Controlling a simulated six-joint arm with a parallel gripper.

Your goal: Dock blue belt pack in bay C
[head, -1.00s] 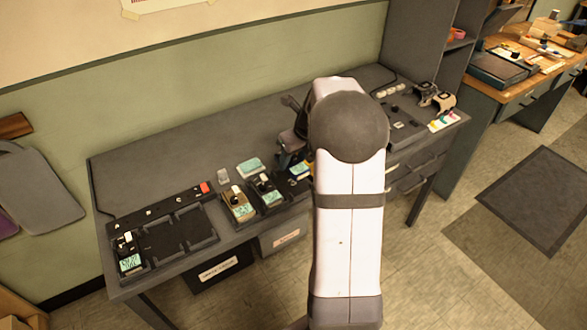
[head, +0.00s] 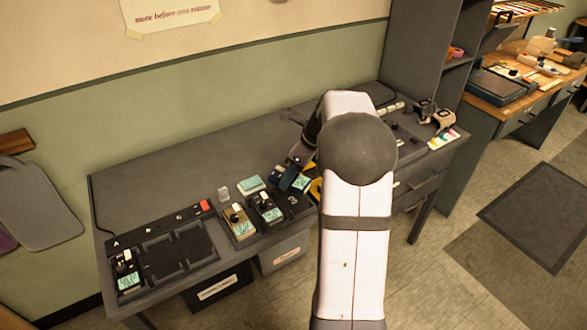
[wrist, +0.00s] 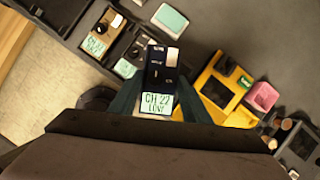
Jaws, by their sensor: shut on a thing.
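My gripper (wrist: 156,98) is shut on a dark blue belt pack (wrist: 158,72), whose pale label reads "CH 27 LOW". In the head view the gripper (head: 295,178) holds the pack (head: 302,184) close to the bay marked 3, and my arm hides part of this area. The dock (head: 165,250) with lettered bays lies at the left of the bench. A pack (head: 127,272) sits in bay A. Bay C (head: 194,243), at the dock's right end, is empty.
A gold pack (head: 239,222) and a black pack (head: 266,208) stand between the dock and my gripper. A mint-lidded item (head: 251,184) and a small clear item (head: 223,194) lie behind them. A yellow item (wrist: 222,84) is right of my gripper. The bench behind is clear.

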